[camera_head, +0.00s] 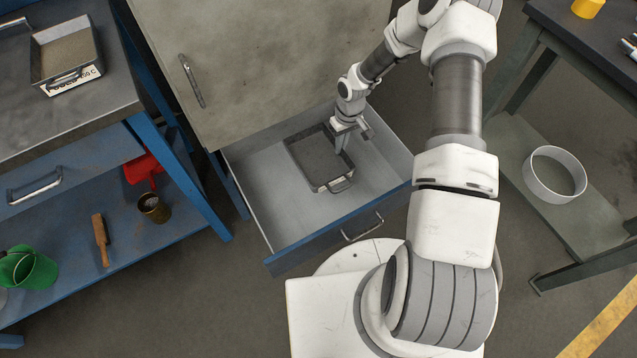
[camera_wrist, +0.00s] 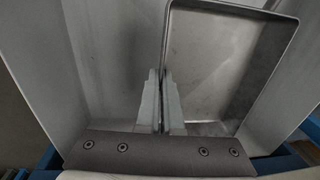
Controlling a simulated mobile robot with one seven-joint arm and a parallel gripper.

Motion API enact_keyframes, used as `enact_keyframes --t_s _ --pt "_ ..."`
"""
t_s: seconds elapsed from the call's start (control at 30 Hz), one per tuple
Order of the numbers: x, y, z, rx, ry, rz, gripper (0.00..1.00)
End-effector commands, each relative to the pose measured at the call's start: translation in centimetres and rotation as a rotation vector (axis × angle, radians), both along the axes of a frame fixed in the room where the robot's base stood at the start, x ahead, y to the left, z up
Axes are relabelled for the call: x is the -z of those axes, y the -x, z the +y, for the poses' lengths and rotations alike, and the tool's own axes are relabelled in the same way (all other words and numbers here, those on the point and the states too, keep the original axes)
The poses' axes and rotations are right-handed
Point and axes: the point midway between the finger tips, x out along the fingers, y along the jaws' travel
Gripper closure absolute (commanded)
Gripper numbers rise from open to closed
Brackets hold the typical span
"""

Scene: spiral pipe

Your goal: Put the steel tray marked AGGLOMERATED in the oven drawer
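A grey steel tray (camera_head: 316,160) with a wire handle lies inside the pulled-out oven drawer (camera_head: 262,178). Its interior looks bare, and no marking on it is readable. My gripper (camera_head: 343,146) reaches down into the drawer at the tray's right wall. In the wrist view, my gripper's fingers (camera_wrist: 161,76) are close together with the tray's wall (camera_wrist: 166,35) between them, one finger inside the tray (camera_wrist: 222,60) and one outside. The tray looks level on the drawer floor, but any small gap beneath is not visible.
Another tray (camera_head: 64,52), with grainy contents and a white label, stands on the left bench (camera_head: 60,125). The grey oven front (camera_head: 255,60) rises behind the drawer. Drawer floor is free around the tray.

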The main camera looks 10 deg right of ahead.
Motion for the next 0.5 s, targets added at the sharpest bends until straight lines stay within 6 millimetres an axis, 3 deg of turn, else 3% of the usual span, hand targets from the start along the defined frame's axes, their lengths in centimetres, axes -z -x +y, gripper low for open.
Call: enact_keyframes --t_s 0.3,0.5 --pt "5.7 -0.1 0.1 -0.005 -0.003 0.003 1.0" --pt "7.4 -0.1 0.1 -0.004 -0.002 0.0 1.0"
